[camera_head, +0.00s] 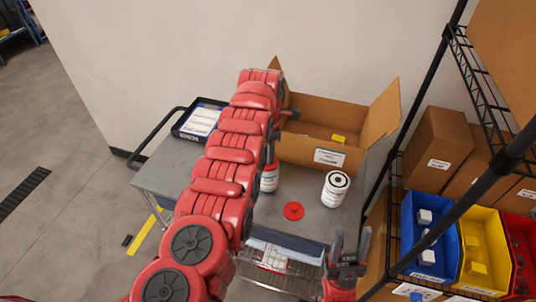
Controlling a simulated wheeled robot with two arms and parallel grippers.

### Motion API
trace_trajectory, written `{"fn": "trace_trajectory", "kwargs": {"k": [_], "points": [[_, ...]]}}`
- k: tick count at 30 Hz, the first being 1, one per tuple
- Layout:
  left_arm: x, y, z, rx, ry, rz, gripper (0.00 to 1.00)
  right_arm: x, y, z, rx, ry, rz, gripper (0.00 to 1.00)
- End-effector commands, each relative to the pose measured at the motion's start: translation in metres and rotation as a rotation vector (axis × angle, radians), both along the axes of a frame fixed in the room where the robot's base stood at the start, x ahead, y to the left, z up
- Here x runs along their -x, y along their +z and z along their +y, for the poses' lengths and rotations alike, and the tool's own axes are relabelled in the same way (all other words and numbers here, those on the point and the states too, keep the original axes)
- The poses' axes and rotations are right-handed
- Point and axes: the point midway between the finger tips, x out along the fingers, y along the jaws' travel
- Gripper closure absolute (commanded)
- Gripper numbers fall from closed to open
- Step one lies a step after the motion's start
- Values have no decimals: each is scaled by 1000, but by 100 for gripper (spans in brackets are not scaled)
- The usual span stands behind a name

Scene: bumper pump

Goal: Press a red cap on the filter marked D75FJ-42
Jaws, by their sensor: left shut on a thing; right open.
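A white filter (268,184) stands on the grey cart top, partly hidden by my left arm. A red cap (270,169) is at its top; I cannot tell whether it is fully seated. My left gripper (271,157) reaches down from above, mostly hidden by its arm, and appears shut on this cap. A second white filter (335,190) stands upright to the right, its black top with a central hole uncovered. Another red cap (293,211) lies flat between them, nearer the front. The filter markings are too small to read. My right gripper (350,242) is open and empty near the cart's front right.
An open cardboard box (294,148) with a yellow item inside stands at the cart's back. A dark tray with white papers (200,122) lies at the back left of the cart (168,175). Blue, yellow and red bins and a black rack post stand at right.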

Motion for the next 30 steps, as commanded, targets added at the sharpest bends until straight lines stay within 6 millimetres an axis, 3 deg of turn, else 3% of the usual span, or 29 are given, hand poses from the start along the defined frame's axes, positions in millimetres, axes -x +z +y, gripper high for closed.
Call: {"fn": "trace_trajectory", "kwargs": {"k": [30], "points": [[-1, -1, 0, 0, 0, -2, 100, 0, -11, 0, 0, 0, 0, 50]]}}
